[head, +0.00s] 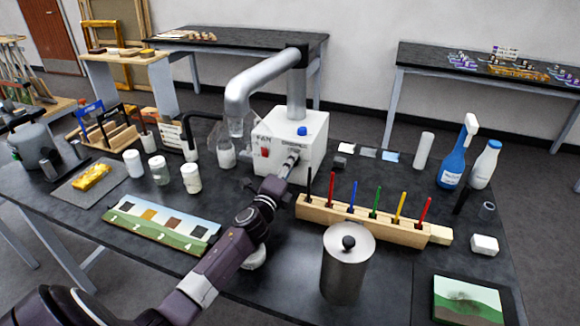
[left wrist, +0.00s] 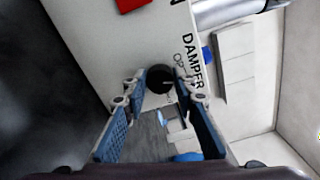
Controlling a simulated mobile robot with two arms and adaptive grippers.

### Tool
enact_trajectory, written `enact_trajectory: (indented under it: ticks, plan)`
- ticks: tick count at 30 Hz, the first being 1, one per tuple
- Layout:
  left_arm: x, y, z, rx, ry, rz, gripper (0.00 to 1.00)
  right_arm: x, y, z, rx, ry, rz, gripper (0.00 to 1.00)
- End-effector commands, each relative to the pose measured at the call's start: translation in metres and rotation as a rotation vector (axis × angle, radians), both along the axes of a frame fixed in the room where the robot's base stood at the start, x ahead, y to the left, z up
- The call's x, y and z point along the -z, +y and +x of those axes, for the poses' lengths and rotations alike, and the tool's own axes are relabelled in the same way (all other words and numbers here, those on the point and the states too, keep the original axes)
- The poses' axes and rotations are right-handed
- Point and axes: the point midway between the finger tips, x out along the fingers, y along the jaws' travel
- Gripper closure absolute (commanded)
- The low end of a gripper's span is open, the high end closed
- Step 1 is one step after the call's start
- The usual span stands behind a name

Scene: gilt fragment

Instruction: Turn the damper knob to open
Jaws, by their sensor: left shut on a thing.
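The white extractor box (head: 310,148) stands on the black bench, with a FAN label and a DAMPER label on its front. The damper knob (left wrist: 160,78) is round and black, and shows between my left gripper's fingers below the DAMPER lettering. A light mark shows on its face, but I cannot tell its exact direction; the "OP" lettering beside it is partly covered. My left gripper (head: 289,163) reaches the front of the box and is shut on the knob; its blue-padded fingers (left wrist: 163,108) stand on both sides of it. In the head view the gripper hides the knob. My right gripper is out of view.
A red switch (head: 265,152) is left of the gripper, and a blue part (head: 302,131) is on the box. A wooden rack (head: 370,217) with coloured tools and a metal canister (head: 346,265) stand right of my arm. A painted strip (head: 162,224) lies left.

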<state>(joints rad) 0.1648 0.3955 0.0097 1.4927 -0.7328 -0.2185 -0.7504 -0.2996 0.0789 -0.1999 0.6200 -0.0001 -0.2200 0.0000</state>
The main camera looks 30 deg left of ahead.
Motion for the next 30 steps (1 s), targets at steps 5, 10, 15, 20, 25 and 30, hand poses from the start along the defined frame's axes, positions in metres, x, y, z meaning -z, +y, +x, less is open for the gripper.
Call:
enact_trajectory:
  ticks: [5,10,15,20,25,30]
  plan:
    - [0.0006,0.0009,-0.0002,-0.002,-0.031,-0.127,0.98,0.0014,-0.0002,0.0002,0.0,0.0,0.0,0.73]
    - [0.0011,0.0004,-0.0001,-0.001,-0.052,-0.218,0.98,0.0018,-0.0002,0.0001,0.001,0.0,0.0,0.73]
    - [0.0013,0.0007,-0.0002,-0.001,-0.064,-0.27,0.98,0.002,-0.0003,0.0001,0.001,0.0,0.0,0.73]
    - [0.0016,0.001,-0.0002,-0.002,-0.071,-0.296,0.98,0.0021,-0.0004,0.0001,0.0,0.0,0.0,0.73]
    - [0.0016,0.001,-0.0002,-0.002,-0.072,-0.302,0.98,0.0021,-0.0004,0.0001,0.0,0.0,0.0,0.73]
    - [0.0017,0.0009,-0.0002,-0.002,-0.071,-0.303,0.98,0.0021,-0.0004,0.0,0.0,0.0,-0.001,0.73]
